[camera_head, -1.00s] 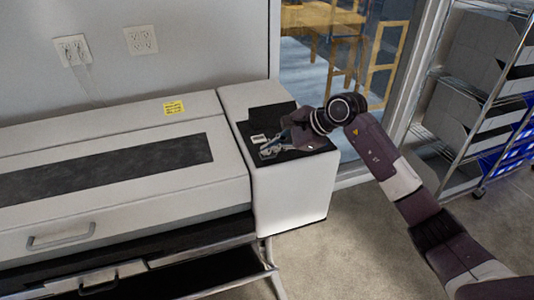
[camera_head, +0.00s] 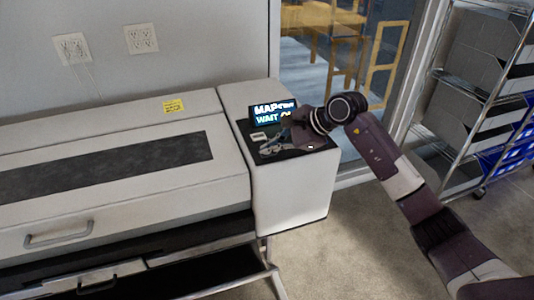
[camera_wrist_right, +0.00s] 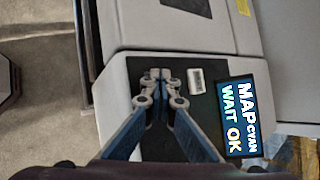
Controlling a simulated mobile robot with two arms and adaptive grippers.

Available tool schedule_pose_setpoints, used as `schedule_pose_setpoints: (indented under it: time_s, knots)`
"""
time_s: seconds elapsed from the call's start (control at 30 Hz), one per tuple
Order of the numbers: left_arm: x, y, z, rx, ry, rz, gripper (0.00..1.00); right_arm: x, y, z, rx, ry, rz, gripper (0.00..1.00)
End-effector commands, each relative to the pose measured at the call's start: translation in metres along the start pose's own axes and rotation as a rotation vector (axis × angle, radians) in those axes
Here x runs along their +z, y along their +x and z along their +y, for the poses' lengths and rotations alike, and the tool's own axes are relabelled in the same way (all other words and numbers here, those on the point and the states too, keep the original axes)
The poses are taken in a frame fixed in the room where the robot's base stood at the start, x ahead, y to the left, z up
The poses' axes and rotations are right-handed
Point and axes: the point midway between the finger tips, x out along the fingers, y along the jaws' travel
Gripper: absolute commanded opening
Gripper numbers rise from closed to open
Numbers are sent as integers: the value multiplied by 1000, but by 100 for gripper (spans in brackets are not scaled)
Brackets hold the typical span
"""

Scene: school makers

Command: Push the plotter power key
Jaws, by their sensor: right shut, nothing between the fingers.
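The plotter (camera_head: 120,200) is a long light-grey machine, with a black control panel (camera_head: 243,128) on its right end block. The panel's screen (camera_head: 271,115) is lit, and in the right wrist view the screen (camera_wrist_right: 243,118) reads "MAP CYAN WAIT OK". A small pale rectangular piece (camera_head: 259,136) lies on the panel beside my fingers; it also shows in the right wrist view (camera_wrist_right: 196,80). My right gripper (camera_head: 268,151) is over the panel, shut and empty, its fingertips (camera_wrist_right: 160,75) together. The panel spot under the fingertips is hidden, and I cannot tell which key is there.
A yellow note (camera_head: 173,106) is on the plotter's top. Wall outlets (camera_head: 73,50) are behind it. A glass door is behind the panel, and a wire rack (camera_head: 470,100) stands at the right. The floor (camera_head: 370,235) right of the plotter is clear.

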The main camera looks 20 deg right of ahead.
Motion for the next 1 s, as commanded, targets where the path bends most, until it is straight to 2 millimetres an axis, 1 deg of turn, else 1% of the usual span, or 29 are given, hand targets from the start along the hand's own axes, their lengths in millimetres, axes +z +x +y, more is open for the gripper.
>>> schedule_pose_setpoints:
  time_s: [0.37, 0.87, 1.0]
  knots:
    - [0, 1, 0, 0, -1, 0, 40, -2, 1, 2, 4, 1, 4, 0]
    - [0, 1, 0, 0, -1, 0, 40, 2, -5, -3, 3, 1, 3, 0]
    - [0, -3, 0, 0, -1, 0, 40, 7, -11, -8, 2, 0, 3, 0]
